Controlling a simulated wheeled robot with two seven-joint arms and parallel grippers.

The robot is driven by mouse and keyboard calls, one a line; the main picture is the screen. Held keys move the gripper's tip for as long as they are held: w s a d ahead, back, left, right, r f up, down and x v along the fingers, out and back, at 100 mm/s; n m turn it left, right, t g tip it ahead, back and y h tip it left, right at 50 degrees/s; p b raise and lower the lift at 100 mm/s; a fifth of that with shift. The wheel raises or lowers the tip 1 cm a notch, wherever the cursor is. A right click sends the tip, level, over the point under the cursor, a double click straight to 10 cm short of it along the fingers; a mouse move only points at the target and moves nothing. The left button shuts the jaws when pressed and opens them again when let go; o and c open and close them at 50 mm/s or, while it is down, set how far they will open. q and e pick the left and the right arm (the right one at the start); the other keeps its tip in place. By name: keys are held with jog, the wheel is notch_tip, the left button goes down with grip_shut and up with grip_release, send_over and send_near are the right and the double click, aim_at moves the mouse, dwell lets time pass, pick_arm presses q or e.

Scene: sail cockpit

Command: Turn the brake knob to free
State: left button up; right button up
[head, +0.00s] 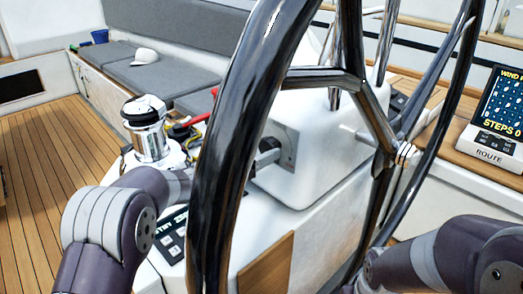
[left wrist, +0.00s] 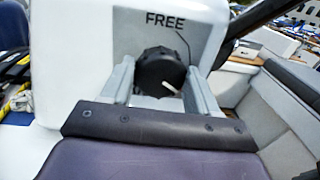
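The brake knob (left wrist: 160,72) is black and round, on a grey plate on the white pedestal. Its white pointer mark faces right and slightly down. The word FREE (left wrist: 168,19) is above it, with a thin line running to the knob's upper right. In the left wrist view my left gripper (left wrist: 162,85) has one finger on each side of the knob, and both appear to touch it. My right gripper is out of view.
The large black steering wheel (head: 232,130) stands close in front, and my left arm passes behind its rim. A chrome winch (head: 150,130) is beside that arm. A keypad (head: 172,240) lies below it. A display (head: 502,105) is at right.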

pick_arm(q)
jog(key=shift+c, duration=0.6)
